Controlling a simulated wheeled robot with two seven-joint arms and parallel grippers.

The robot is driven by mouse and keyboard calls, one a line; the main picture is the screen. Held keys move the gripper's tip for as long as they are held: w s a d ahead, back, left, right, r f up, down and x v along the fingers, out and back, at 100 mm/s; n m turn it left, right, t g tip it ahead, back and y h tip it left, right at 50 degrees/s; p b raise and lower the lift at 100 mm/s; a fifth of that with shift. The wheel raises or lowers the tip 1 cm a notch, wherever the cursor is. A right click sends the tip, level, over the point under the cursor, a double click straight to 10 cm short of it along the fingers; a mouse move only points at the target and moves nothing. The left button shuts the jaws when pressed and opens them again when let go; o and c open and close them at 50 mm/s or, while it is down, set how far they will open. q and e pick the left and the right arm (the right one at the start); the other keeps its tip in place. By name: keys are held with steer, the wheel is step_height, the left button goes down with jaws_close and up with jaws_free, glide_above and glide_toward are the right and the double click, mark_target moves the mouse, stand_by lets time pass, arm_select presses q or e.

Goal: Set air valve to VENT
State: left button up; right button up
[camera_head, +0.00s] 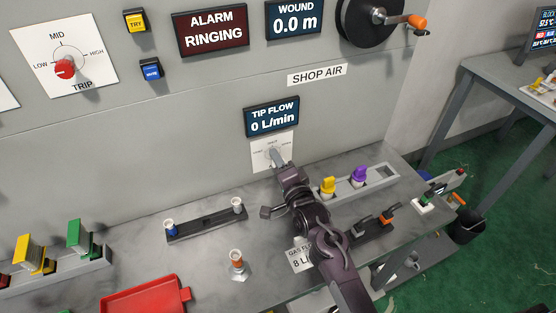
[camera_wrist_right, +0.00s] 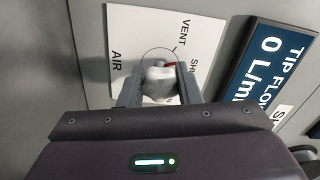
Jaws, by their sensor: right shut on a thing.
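The air valve's white label plate (camera_head: 262,156) is on the grey wall panel under the TIP FLOW display (camera_head: 271,117), which reads 0 L/min. In the right wrist view the plate (camera_wrist_right: 130,32) shows the words VENT and AIR and part of another word. My right gripper (camera_wrist_right: 160,84) is shut on the pale valve knob (camera_wrist_right: 158,80), one finger on each side. A small red mark shows at the knob's edge. In the head view my right gripper (camera_head: 282,166) covers part of the plate. Which position the knob points to is hard to tell. My left gripper is not in view.
A black rack (camera_head: 206,226) and a red tray (camera_head: 143,298) lie on the bench to the left. A grey holder with yellow (camera_head: 328,187) and purple (camera_head: 359,174) pieces stands right of my right arm. The ALARM display (camera_head: 212,27) reads RINGING.

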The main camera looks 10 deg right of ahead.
steer(key=n, duration=0.3)
steer(key=shift+n, duration=0.3)
steer(key=shift+f+n+p, duration=0.15)
steer(key=shift+n+p, duration=0.3)
steer(key=shift+n, duration=1.45)
steer(key=o, duration=1)
steer(key=shift+c, duration=0.2)
steer(key=s, duration=0.2)
steer(key=s+d+b, duration=0.1)
steer(key=s, duration=0.2)
steer(key=s+b, duration=0.1)
steer(key=s, duration=0.1)
steer(key=shift+s+d, duration=0.25)
steer(key=shift+s, duration=0.1)
steer(key=shift+s, duration=0.1)
